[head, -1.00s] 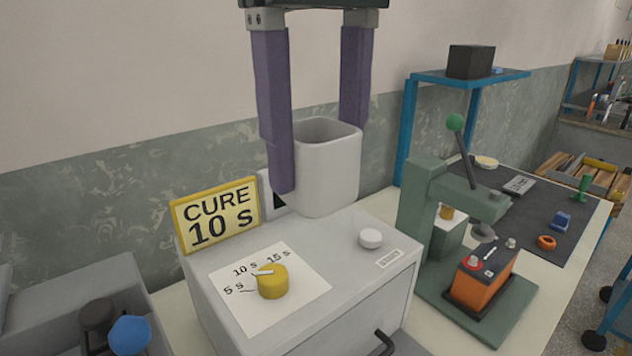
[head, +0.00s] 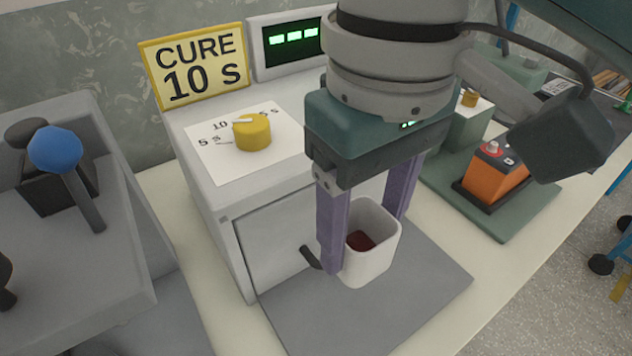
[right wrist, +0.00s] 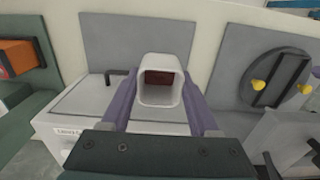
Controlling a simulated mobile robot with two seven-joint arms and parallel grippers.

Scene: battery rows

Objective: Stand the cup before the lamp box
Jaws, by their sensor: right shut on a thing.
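The white square cup (head: 383,262) is upright, with something dark red inside. My right gripper (head: 366,240) is shut on it, one purple finger on each side. The cup is in front of the grey lamp box (head: 285,235), over the grey mat (head: 425,310); I cannot tell if its base touches the mat. The lamp box has a yellow dial (head: 253,132) and a door handle (head: 311,257). In the right wrist view the cup (right wrist: 145,97) sits between the fingers (right wrist: 160,92). My left gripper is not in view.
A yellow "CURE 10 S" sign (head: 195,68) and a lit display (head: 292,38) stand at the back of the lamp box. A grey device with a blue knob (head: 55,148) is at left. A green press base (head: 520,215) holds an orange battery (head: 495,175) at right.

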